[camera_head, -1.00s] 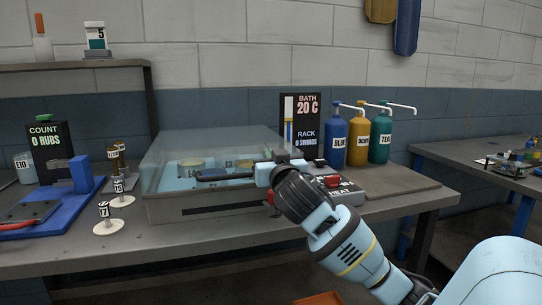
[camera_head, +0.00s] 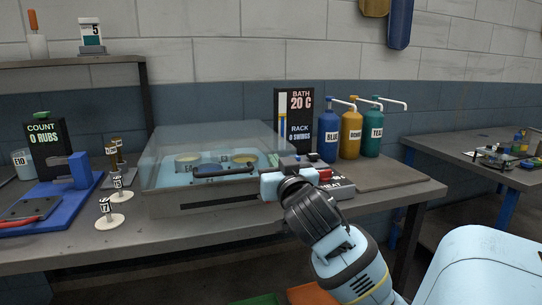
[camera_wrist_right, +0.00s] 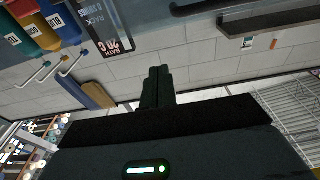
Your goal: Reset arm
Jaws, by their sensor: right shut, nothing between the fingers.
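My right gripper (camera_head: 292,162) is in front of the right end of the clear-lidded bath (camera_head: 215,205), beside the red-buttoned control box (camera_head: 336,184). Its fingers are shut and empty. The shut dark fingers also show in the right wrist view (camera_wrist_right: 157,86), pointing toward the wall. I cannot tell whether the gripper touches the bath or the box. The dark handle (camera_head: 222,171) at the bath's front lies left of the gripper, apart from it. My left gripper is not in view.
A display (camera_head: 294,125) reads BATH 20 C. Numbered stands and a blue rubbing device (camera_head: 70,180) are left. A bare board (camera_head: 385,175) lies right. Orange and green bins are below.

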